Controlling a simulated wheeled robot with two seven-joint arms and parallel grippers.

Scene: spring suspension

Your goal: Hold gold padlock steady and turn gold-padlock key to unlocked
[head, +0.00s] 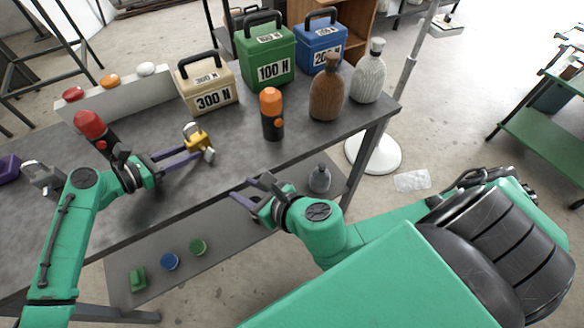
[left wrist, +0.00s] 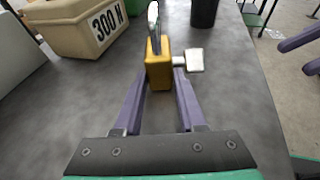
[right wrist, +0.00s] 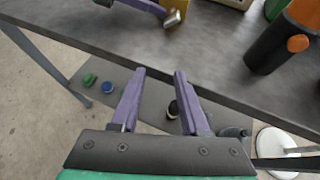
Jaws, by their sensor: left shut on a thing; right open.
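The gold padlock (head: 198,139) stands on the grey table with its silver shackle up; it also shows in the left wrist view (left wrist: 158,66). Its key (left wrist: 194,60) has a flat silver head that sticks out from the padlock's right side; it also shows in the right wrist view (right wrist: 174,17). My left gripper (head: 190,152) is shut on the padlock's body, one purple finger on each side. My right gripper (head: 243,190) is open and empty, off the table's front edge, to the right of and nearer than the padlock.
The tan 300 N box (head: 207,98) stands just behind the padlock. An orange-and-black bottle (head: 272,128) stands to its right, with brown (head: 327,92) and grey (head: 368,80) bottles further right. A red-topped item (head: 90,125) is at left. Table between padlock and front edge is clear.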

